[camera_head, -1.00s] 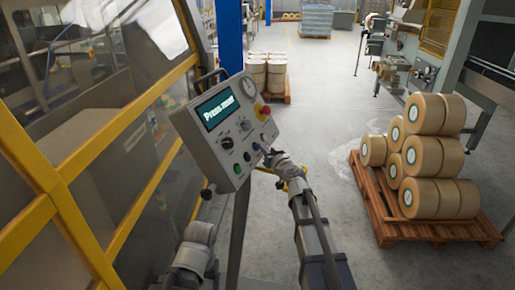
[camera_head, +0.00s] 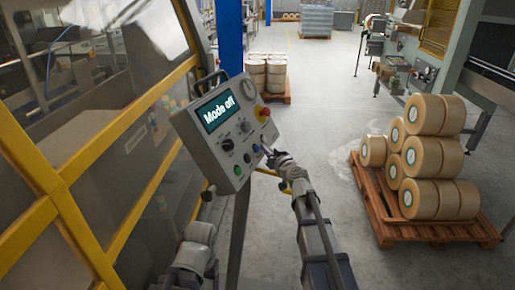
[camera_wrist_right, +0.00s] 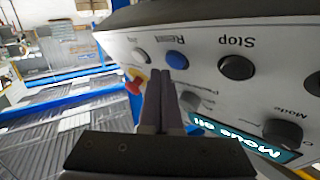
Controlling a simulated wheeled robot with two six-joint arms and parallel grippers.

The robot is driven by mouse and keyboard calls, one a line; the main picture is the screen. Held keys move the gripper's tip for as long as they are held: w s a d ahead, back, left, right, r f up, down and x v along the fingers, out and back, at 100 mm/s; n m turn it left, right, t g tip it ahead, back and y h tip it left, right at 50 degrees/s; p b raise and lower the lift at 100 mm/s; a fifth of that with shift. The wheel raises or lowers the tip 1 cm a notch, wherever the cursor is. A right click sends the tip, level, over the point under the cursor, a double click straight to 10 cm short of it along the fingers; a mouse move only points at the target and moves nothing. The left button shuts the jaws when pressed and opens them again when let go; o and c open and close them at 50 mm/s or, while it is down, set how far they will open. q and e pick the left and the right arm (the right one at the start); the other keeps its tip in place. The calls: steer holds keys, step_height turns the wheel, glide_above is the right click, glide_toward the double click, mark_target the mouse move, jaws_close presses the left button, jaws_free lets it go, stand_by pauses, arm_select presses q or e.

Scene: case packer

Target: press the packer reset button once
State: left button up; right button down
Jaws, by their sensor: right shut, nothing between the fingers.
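The control panel (camera_head: 222,130) is a grey box with a screen (camera_head: 217,112) reading "Mode off". In the right wrist view the panel appears upside down, with a blue button (camera_wrist_right: 176,60) labelled Reset beside a black Stop button (camera_wrist_right: 237,67). My right gripper (camera_head: 267,150) is shut and empty, its fingertips close to the blue button, which also shows in the head view (camera_head: 256,149). In the wrist view the fingertips (camera_wrist_right: 166,76) overlap the button's lower edge; I cannot tell whether they touch it. My left gripper (camera_head: 207,194) is small and dark below the panel's lower left corner.
A yellow-framed machine guard (camera_head: 60,190) stands left. A wooden pallet (camera_head: 430,232) of rolls stands right. Floor between is clear.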

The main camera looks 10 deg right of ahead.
stand_by(0.3)
steer(key=s+d, duration=0.1)
steer(key=d+r+p, duration=0.1)
steer(key=s+d+r+p, duration=0.1)
steer(key=shift+s+d+r, duration=0.25)
steer(key=shift+s+d, duration=0.05)
steer(key=shift+f, duration=0.1)
stand_by(0.7)
